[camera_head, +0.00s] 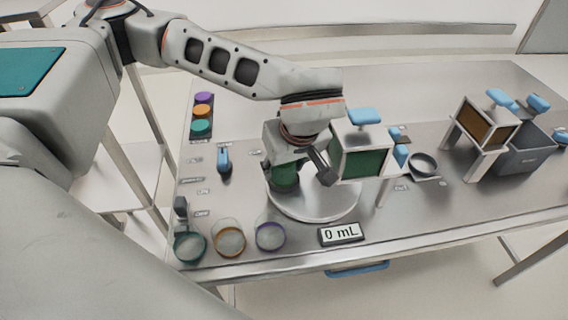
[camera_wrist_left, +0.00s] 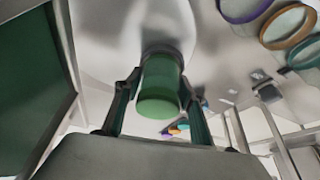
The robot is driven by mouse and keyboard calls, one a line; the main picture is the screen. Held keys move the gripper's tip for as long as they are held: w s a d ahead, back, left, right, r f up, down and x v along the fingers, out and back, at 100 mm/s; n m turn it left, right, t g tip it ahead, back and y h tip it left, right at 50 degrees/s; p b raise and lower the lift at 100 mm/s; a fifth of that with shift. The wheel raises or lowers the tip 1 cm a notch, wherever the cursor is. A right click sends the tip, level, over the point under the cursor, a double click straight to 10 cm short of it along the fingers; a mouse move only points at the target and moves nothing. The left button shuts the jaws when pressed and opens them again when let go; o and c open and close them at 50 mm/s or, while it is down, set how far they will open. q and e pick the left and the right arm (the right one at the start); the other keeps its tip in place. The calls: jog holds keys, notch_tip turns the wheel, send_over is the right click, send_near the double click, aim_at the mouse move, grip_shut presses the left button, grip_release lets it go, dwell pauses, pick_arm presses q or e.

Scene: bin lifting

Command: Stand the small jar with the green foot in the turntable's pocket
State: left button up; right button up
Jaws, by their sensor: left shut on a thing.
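The small green jar (camera_head: 284,176) stands about upright at the left part of the round white turntable (camera_head: 325,208). My left gripper (camera_head: 300,178) is shut on it, with one finger on each side. In the left wrist view the jar (camera_wrist_left: 160,85) is between the two dark fingers, and a dark band at its far end is close to the pale turntable surface (camera_wrist_left: 115,22). The pocket is hidden by the jar and gripper, so I cannot tell whether the jar is in it. My right gripper is out of view.
A hopper with a green window (camera_head: 362,160) stands close right of my gripper. A 0 mL display (camera_head: 341,234) is in front. Open glass jars (camera_head: 229,240) are front left, coloured lids (camera_head: 203,111) back left. A brown-windowed hopper (camera_head: 484,127) and grey bin (camera_head: 520,148) stand right.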

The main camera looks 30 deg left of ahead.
pick_arm(q)
jog(key=shift+f, duration=0.35)
dwell(0.4)
jog(key=shift+s+f+b, duration=0.2)
jog(key=shift+f+b, duration=0.1)
jog(key=shift+f, duration=0.1)
dwell(0.6)
jog(key=o, duration=1.3)
jog(key=shift+w+f, duration=0.1)
jog(key=shift+r, duration=0.25)
jog(key=o, duration=0.4)
jog(key=shift+o, duration=0.2)
jog(key=shift+w, duration=0.1)
jog(key=shift+r, duration=0.1)
